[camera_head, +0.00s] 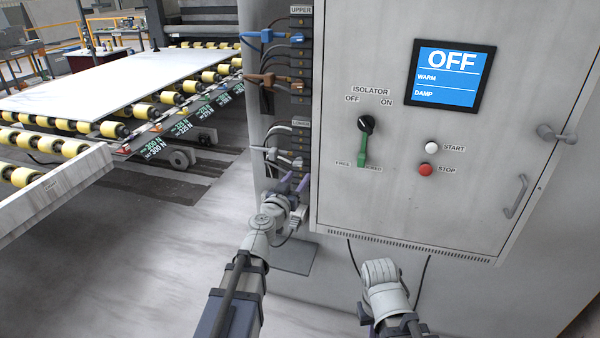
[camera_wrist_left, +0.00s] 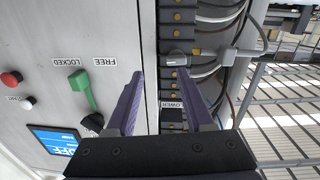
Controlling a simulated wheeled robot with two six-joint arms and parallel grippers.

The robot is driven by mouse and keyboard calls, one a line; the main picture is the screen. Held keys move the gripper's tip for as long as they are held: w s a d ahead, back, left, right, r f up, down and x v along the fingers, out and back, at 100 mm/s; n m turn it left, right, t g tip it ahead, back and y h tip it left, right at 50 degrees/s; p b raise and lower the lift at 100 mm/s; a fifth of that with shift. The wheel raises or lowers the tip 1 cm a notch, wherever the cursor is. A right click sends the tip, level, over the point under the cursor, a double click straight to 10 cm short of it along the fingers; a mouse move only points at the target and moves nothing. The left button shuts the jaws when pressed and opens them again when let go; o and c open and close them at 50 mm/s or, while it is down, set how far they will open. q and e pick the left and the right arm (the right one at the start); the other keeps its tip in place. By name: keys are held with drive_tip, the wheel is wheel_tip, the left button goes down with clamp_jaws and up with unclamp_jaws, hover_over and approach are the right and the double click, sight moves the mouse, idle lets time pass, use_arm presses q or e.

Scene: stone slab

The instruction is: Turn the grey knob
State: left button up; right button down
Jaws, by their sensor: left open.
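A grey knob-like T-shaped fitting (camera_head: 548,132) sits at the right edge of the cabinet door. A grey plug (camera_wrist_left: 178,60) also sits in the lower socket row, and it shows in the head view (camera_head: 271,154). I cannot tell for sure which one is the grey knob. My left gripper (camera_head: 293,184) is at the foot of the lower socket row, far left of the T-shaped fitting. In the left wrist view its purple fingers (camera_wrist_left: 160,75) are apart, with nothing between them, and the plug lies beyond the right fingertip. My right arm shows, but its gripper does not.
The cabinet door (camera_head: 450,220) carries a black isolator knob (camera_head: 366,124) with a green handle (camera_head: 362,148), a screen (camera_head: 449,76) reading OFF, a white START button (camera_head: 432,146) and a red STOP button (camera_head: 425,169). Cables hang beside the sockets. A roller conveyor (camera_head: 150,110) stands left.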

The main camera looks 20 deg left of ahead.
sight(297, 165)
use_arm(q)
drive_tip(key=shift+n+y, duration=0.4)
drive_tip(key=shift+y, duration=0.2)
drive_tip(key=shift+w+a, duration=0.3)
drive_tip(key=shift+w, duration=1)
drive_tip(key=shift+w+a, duration=0.35)
drive_tip(key=shift+w, duration=1)
drive_tip(key=shift+w+a, duration=0.3)
drive_tip(key=shift+w, duration=1)
drive_tip(key=shift+s, duration=0.1)
clamp_jaws()
